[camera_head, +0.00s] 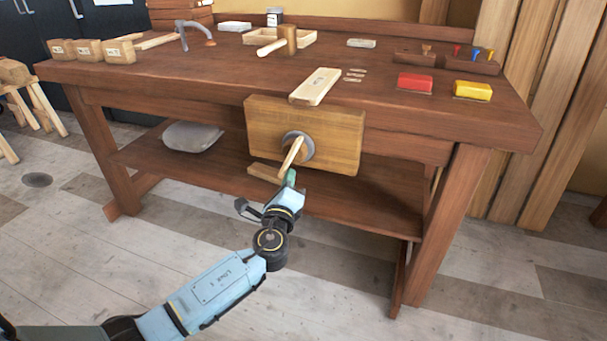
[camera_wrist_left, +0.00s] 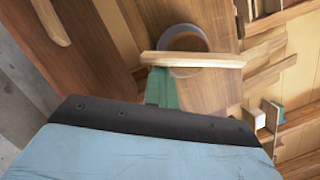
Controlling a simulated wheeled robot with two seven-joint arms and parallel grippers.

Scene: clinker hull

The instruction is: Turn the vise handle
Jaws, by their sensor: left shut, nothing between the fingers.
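The vise (camera_head: 337,134) is a wooden block on the front edge of the workbench, with a round grey metal collar. Its handle (camera_head: 291,157) is a light wooden bar, tilted in the head view, its lower end toward me. In the left wrist view the handle (camera_wrist_left: 205,61) lies across the collar (camera_wrist_left: 184,43). My left gripper (camera_head: 290,178) is at the handle's lower end. Its green fingers (camera_wrist_left: 160,88) look shut, with their tips at or just beside the handle's left end in the wrist view; whether they touch is unclear. My right gripper is not in view.
The workbench (camera_head: 200,67) carries mallets, a wooden plank (camera_head: 315,86), a red box (camera_head: 415,82) and a yellow box (camera_head: 472,90). A lower shelf (camera_head: 370,197) with a grey bundle (camera_head: 192,136) lies below. The floor in front is clear.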

